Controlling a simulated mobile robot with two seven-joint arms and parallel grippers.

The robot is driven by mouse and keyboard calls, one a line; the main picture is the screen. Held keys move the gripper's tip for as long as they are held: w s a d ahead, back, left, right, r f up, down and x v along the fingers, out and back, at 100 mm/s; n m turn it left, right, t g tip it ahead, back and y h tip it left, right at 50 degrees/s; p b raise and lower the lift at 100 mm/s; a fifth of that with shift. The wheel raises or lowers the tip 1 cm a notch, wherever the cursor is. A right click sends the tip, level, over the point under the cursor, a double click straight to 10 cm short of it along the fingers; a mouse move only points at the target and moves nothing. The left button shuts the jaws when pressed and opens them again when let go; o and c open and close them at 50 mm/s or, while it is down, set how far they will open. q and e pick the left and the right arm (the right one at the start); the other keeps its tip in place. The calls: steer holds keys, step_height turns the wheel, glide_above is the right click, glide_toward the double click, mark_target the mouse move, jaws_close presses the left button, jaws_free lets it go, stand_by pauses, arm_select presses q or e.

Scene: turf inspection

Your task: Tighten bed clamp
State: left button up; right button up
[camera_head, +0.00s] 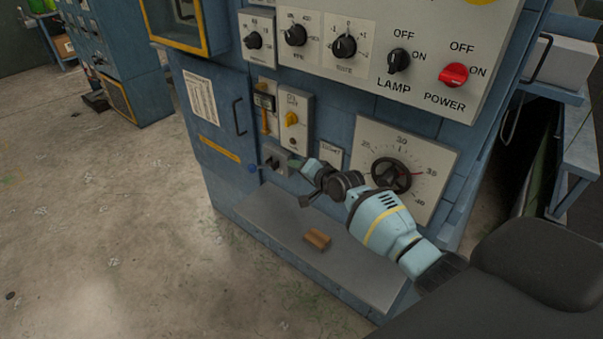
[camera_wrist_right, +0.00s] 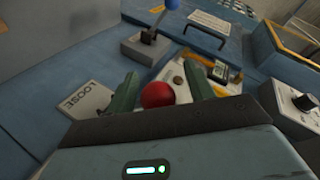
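In the right wrist view, a red ball knob (camera_wrist_right: 157,94) lies between the two green fingers of my right gripper (camera_wrist_right: 160,72). The fingers are spread, with a visible gap on the right side of the ball. A tag reading LOOSE (camera_wrist_right: 82,101) is beside the left finger. In the head view my right gripper (camera_head: 298,166) is at the machine's front panel, and the red knob is hidden there. Which fitting is the bed clamp is not fully clear; the red knob beside the LOOSE tag is the likely one. My left gripper is not in view.
A lever with a blue ball (camera_head: 252,168) is left of my gripper. A round dial (camera_head: 391,176) is right. A wooden block (camera_head: 317,239) lies on the grey ledge (camera_head: 270,224) below. Open floor is left.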

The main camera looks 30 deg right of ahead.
steer(key=shift+w+d+r, duration=0.1)
steer(key=shift+d+r, duration=0.25)
steer(key=shift+s+r, duration=0.2)
steer(key=shift+s, duration=0.15)
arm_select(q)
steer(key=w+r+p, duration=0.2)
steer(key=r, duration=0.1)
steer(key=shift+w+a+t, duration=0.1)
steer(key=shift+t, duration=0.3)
arm_select(e)
steer(key=v, duration=0.6)
steer(key=shift+s, duration=0.55)
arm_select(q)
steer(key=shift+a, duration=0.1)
arm_select(e)
steer(key=shift+a+f, duration=0.15)
steer(key=shift+f, duration=0.05)
